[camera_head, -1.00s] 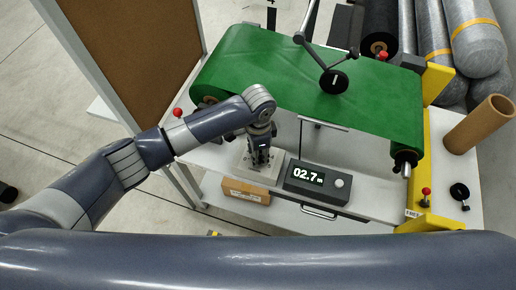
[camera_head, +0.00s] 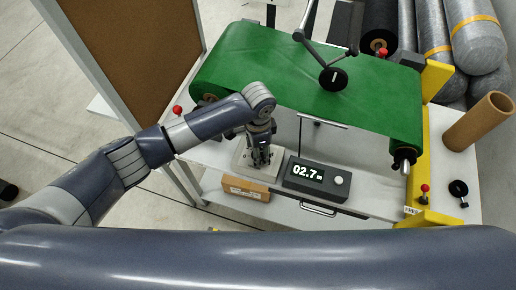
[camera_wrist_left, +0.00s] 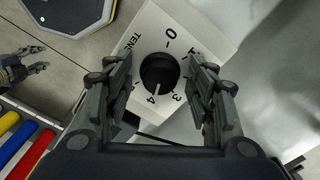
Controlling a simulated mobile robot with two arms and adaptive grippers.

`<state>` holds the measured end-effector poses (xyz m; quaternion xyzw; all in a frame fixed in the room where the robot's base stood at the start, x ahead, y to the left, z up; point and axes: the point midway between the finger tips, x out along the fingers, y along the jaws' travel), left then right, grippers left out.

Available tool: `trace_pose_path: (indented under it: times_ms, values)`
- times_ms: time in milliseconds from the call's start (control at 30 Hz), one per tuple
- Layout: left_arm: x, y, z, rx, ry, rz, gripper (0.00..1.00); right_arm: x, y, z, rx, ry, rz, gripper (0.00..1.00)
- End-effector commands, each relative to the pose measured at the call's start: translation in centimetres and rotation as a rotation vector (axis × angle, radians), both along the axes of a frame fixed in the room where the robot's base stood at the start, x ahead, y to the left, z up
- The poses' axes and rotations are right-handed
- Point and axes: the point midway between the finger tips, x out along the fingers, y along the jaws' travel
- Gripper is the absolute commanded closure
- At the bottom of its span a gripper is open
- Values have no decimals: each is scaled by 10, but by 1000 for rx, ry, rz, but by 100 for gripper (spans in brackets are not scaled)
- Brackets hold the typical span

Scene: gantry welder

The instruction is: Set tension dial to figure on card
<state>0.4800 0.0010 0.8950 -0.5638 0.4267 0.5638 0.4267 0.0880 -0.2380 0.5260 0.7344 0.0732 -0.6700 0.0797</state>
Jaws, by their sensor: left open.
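The tension dial is a round black knob (camera_wrist_left: 160,72) on a pale plate (camera_wrist_left: 192,28) marked with figures. In the left wrist view its white pointer line points at about the 4. My left gripper (camera_wrist_left: 164,92) is open, with one finger on each side of the knob; I cannot tell if either touches it. In the head view my left gripper (camera_head: 261,160) points down over the dial's plate (camera_head: 243,163), hiding the knob. A gripper that looks like my right one (camera_wrist_left: 40,58) shows open and empty at the wrist view's left edge. I cannot make out a card with a figure.
A dark display box (camera_head: 316,180) reading 02.7 stands right of the dial, and a cardboard box (camera_head: 246,189) lies in front. A green sheet (camera_head: 290,70) spans the machine behind. A red-knobbed lever (camera_head: 425,190) and cardboard tube (camera_head: 478,122) are at right.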

Motion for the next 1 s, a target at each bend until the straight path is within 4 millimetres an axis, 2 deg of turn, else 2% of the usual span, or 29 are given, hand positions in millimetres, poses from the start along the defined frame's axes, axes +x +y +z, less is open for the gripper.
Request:
trace_pose_path:
  times_ms: [167,500,600,800,1000]
  values:
    - [1,-1,18,-3,-2,-1,49,0,1,0,1,-1,-1,60]
    - [1,-1,89,-3,-4,-1,49,0,2,0,2,0,-2,60]
    - [1,-1,104,-2,-3,-1,49,0,2,0,3,1,-2,60]
    - [0,0,119,-1,-1,0,49,0,3,0,3,1,-2,60]
    - [0,0,120,0,0,0,49,0,3,0,3,1,-2,60]
